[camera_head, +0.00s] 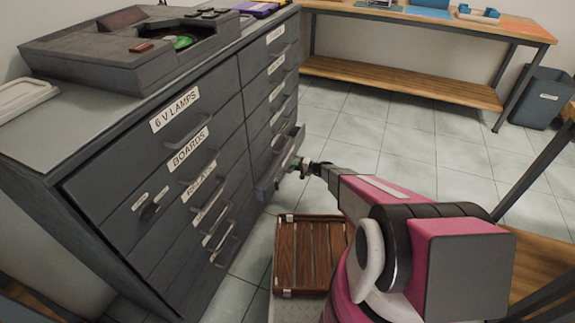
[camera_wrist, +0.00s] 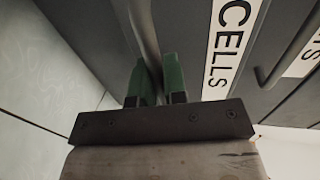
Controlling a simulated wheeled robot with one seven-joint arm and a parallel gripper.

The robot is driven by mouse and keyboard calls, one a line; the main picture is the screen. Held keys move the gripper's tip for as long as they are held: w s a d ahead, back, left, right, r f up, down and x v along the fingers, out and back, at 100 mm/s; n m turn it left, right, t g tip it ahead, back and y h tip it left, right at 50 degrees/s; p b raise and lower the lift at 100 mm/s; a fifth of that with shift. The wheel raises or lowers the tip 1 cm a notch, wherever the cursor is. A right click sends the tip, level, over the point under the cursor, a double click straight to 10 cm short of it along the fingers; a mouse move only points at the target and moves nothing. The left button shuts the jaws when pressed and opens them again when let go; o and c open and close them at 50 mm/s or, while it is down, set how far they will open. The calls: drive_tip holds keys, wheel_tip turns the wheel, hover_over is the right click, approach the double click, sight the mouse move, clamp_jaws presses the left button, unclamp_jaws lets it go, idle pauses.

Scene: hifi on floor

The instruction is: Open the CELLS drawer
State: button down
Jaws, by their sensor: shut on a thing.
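The CELLS drawer (camera_head: 275,174) stands partly pulled out from the right column of the grey cabinet, low down. Its label is not readable in the head view, but the white CELLS label (camera_wrist: 231,42) is plain in the wrist view. My gripper (camera_head: 300,164) is at the front of this drawer. In the wrist view my gripper's green fingers (camera_wrist: 158,82) are shut on the drawer's grey bar handle (camera_wrist: 147,32), to the left of the label. The drawer's inside is mostly hidden.
The cabinet's other drawers, such as 6 V LAMPS (camera_head: 150,140) and BOARDS (camera_head: 190,165), look shut. Tiled floor (camera_head: 400,140) is clear towards the wooden bench (camera_head: 400,80) and grey bin (camera_head: 541,98).

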drive_tip(key=f+v, duration=0.2)
drive_tip(key=v, duration=1.1)
drive_tip(key=d+f+v, duration=0.1)
drive_tip(key=f+v, duration=0.2)
drive_tip(key=v, duration=1)
drive_tip(key=shift+f, duration=0.25)
drive_tip(key=shift+s, duration=0.1)
drive_tip(key=c, duration=1.2)
unclamp_jaws()
drive_tip(key=shift+o, duration=0.2)
drive_tip(key=v, duration=1.1)
drive_tip(key=s+a+r+n+g+h, duration=0.3)
drive_tip(key=s+a+r+g+h, duration=0.4)
drive_tip(key=a+r, duration=0.65)
drive_tip(key=s+a+r+t+h, duration=0.1)
drive_tip(key=s+r+h, duration=0.2)
drive_tip(key=s+r, duration=0.2)
drive_tip(key=s+a+r+n+h, duration=0.1)
drive_tip(key=s+r+h, duration=0.3)
drive_tip(key=r, duration=0.8)
drive_tip(key=s, duration=0.2)
drive_tip(key=shift+s+a+t+h, duration=0.3)
drive_tip(key=shift+t, duration=0.1)
